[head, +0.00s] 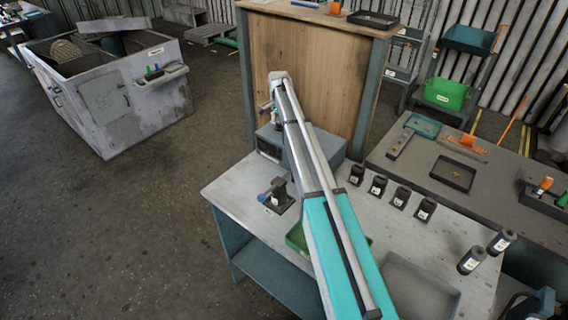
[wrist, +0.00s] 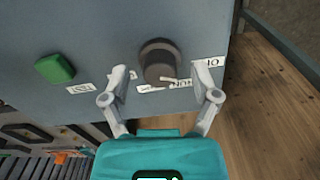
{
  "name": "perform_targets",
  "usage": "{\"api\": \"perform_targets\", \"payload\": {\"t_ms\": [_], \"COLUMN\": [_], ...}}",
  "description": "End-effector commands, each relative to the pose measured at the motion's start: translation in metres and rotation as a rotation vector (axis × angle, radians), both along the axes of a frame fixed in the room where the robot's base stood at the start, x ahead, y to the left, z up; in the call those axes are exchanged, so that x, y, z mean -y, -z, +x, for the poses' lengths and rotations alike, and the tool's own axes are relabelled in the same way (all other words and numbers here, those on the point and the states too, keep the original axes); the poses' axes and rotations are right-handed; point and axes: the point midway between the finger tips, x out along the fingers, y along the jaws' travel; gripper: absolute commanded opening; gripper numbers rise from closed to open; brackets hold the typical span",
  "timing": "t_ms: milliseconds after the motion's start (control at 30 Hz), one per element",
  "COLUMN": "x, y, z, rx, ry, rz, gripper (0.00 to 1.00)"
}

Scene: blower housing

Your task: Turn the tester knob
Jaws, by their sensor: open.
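The tester (head: 330,147) is a blue-grey box on the workbench, partly behind my arm in the head view. Its panel fills much of the wrist view, with a dark round knob (wrist: 157,57) that has a white pointer mark, and a green button (wrist: 55,68) to the left. My gripper (wrist: 161,72) is open, one finger on each side of the knob, with gaps on both sides. Whether the fingertips reach the knob's depth is unclear. In the head view my gripper (head: 268,108) is small beside the tester, and the knob cannot be made out.
White labels surround the knob. A dark fixture (head: 278,197) stands on the workbench (head: 232,190) left of my arm. Several dark labelled blocks stand to the right. A green tray (head: 297,238) lies partly under my arm. A wooden panel (head: 305,75) rises behind the tester.

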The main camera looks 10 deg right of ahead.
Motion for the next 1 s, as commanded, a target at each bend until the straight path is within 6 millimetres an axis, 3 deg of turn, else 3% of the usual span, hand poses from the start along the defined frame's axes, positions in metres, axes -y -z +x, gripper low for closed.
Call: {"api": "perform_targets", "payload": {"t_ms": [367,1000], "x": [0.0,0.0], "y": [-0.001,-0.06], "z": [0.0,0.0], "rx": [0.0,0.0], "ry": [0.245,0.235], "rz": [0.0,0.0], "gripper": [0.78,0.78]}}
